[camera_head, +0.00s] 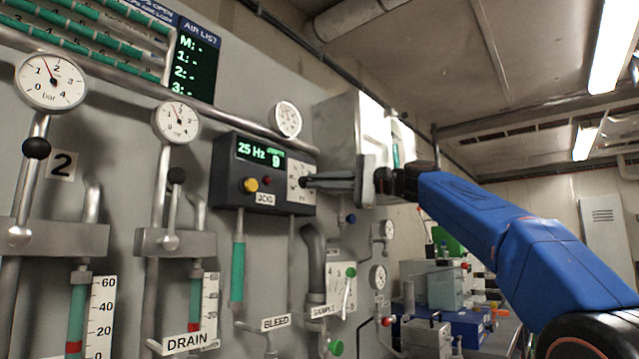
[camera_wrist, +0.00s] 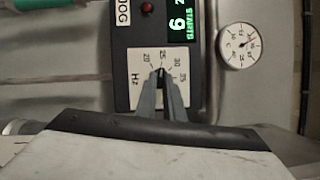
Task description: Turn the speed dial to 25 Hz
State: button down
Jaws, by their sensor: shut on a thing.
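The dark control box (camera_head: 225,190) is fixed to the wall, and its green display (camera_head: 258,152) reads 25 Hz, with a 9 beside it. The speed dial's white plate (camera_head: 296,170) is at the box's right end; in the wrist view the plate (camera_wrist: 138,92) shows the marks 20, 25, 30 and 35 and the letters Hz. My gripper (camera_head: 304,181) reaches the dial from the right. In the wrist view my gripper (camera_wrist: 162,80) is shut on the small dark knob (camera_wrist: 161,71), mostly hidden between the fingertips. The knob's pointer is too small to read surely.
A yellow button (camera_head: 250,185) and a small red one (camera_head: 267,180) sit left of the dial. A round gauge (camera_head: 287,119) is above the box. Pipes and a BLEED label (camera_head: 276,322) are below. A pale wall box (camera_head: 350,125) stands close behind my gripper.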

jog(key=shift+f, duration=0.1)
jog(key=c, duration=1.9)
grip_release()
jog(key=shift+o, duration=0.2)
jog(key=v, duration=1.7)
jog(key=shift+d, duration=0.25)
